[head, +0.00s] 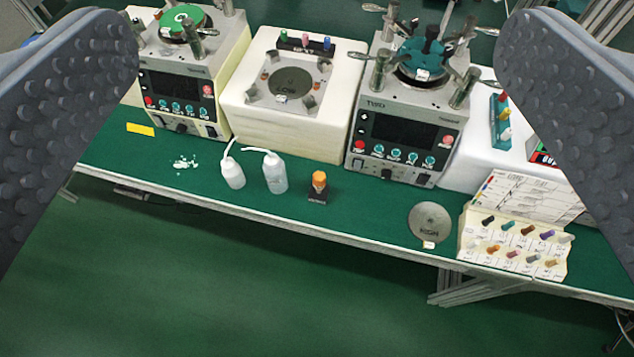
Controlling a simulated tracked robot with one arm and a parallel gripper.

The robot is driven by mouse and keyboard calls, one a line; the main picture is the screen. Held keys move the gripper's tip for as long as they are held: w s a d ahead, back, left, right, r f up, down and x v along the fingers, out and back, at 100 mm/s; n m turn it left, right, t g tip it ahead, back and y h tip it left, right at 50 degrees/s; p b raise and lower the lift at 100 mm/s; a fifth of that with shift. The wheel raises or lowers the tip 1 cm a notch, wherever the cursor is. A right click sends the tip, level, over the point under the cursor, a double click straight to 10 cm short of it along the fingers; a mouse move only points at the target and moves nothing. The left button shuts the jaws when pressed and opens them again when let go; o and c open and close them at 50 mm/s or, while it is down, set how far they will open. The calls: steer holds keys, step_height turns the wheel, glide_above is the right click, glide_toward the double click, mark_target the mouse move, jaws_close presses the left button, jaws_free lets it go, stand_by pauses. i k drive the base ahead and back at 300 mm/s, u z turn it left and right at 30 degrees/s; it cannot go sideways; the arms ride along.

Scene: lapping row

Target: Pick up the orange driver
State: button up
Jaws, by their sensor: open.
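The orange driver (319,180) has an orange top and stands upright in a small black stand (318,197) near the front edge of the green bench. Its lower part is hidden in the stand. My gripper (315,45) shows as two grey, studded fingers at the left and right edges of the view. They are wide apart with nothing between them in their grasp. The driver appears between them, well beyond and apart from both.
Two white squeeze bottles (275,172) stand left of the driver. Behind are two lapping machines (405,125) and a white block (300,125). A round plate (430,222) and a rack of coloured pegs (515,250) are to the right. Green floor is clear in front.

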mark_target(318, 177)
steer(key=z, duration=2.7)
steer(key=k, duration=1.05)
steer(key=u, duration=1.65)
steer(key=i, duration=0.7)
steer(key=u, duration=0.05)
